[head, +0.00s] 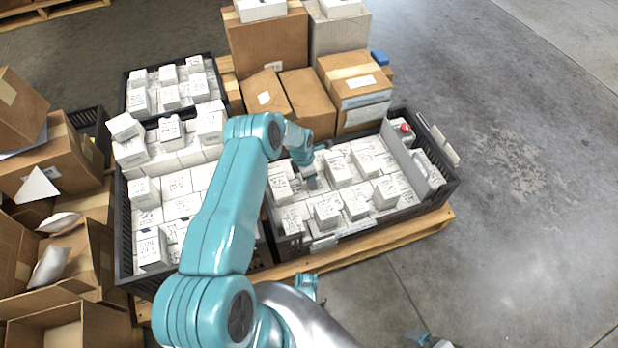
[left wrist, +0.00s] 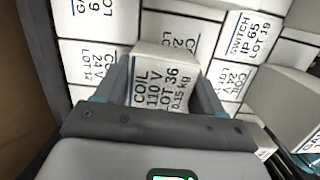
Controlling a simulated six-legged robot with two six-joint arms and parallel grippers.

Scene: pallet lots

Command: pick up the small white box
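The small white box (left wrist: 160,85) fills the space between my left gripper's fingers in the left wrist view. Its label reads COIL 110 V, LOT 56, 0.15 kg. My left gripper (left wrist: 162,90) has one dark finger on each side of it, close against it. Whether they press on it is not clear. In the head view my left gripper (head: 309,182) points down into the left part of the right-hand black crate (head: 345,228), among white boxes. The box there is mostly hidden by the wrist.
Several similar white boxes (head: 338,170) crowd around the gripper. A grey divider (head: 403,162) stands in the crate's right part, with a red-capped item (head: 402,131) near it. Brown cartons (head: 308,100) stand behind. Another crate (head: 122,240) lies left. Floor at right is clear.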

